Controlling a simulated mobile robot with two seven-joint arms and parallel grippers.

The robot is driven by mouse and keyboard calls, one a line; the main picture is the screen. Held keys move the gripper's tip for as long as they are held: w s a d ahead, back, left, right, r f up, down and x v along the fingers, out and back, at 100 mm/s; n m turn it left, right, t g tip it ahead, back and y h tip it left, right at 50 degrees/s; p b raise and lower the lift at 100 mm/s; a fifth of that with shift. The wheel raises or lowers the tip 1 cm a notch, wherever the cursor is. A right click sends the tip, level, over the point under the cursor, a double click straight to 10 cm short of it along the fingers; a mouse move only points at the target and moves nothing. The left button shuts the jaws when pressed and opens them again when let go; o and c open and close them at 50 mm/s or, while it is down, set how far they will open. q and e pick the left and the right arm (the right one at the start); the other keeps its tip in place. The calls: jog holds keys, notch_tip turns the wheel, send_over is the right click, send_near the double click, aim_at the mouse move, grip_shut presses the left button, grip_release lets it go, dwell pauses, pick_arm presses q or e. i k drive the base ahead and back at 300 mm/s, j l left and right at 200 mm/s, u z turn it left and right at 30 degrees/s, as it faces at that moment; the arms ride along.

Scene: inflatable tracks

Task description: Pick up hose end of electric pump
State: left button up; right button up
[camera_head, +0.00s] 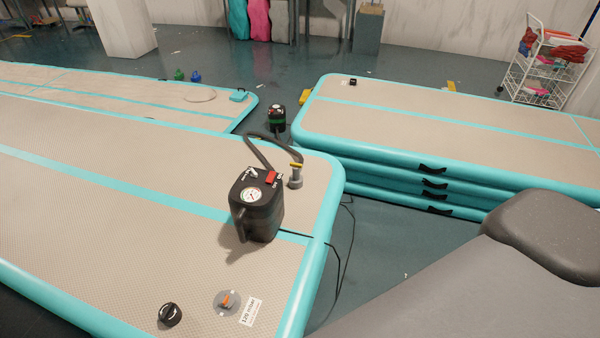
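The electric pump (257,208) is a black box with a round gauge and a red switch on top. It stands upright on the near inflatable track (120,190), close to its right end. Its dark hose (262,150) arches up behind it and bends down to the right. The hose end (296,175), grey with a yellow band at its top, stands on the track just behind and right of the pump. It appears upright at the track surface; I cannot tell whether it is fixed into a valve. Neither of my grippers is in view.
A grey valve with an orange centre (228,302) and a black cap (170,315) are on the near track. Stacked tracks (420,125) stand behind right. A second pump (277,118) is on the floor between tracks. A black cable (343,260) hangs beside the near track.

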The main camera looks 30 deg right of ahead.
aim_at(295, 179)
jog(key=i+l, duration=0.15)
jog(key=l, duration=0.25)
jog(key=i+l+u, duration=0.1)
jog(key=l, duration=0.3)
jog(key=i+l, duration=0.25)
jog(key=l, duration=0.15)
jog(key=i+l+u, duration=0.1)
jog(key=l, duration=0.3)
jog(key=i+l, duration=0.15)
jog(key=l, duration=0.25)
jog(key=i+l, duration=0.15)
jog(key=l, duration=0.3)
jog(key=i+l+u, duration=0.1)
jog(key=l, duration=0.3)
jog(key=i+l, duration=0.15)
jog(key=l, duration=0.3)
jog(key=j+u, duration=0.05)
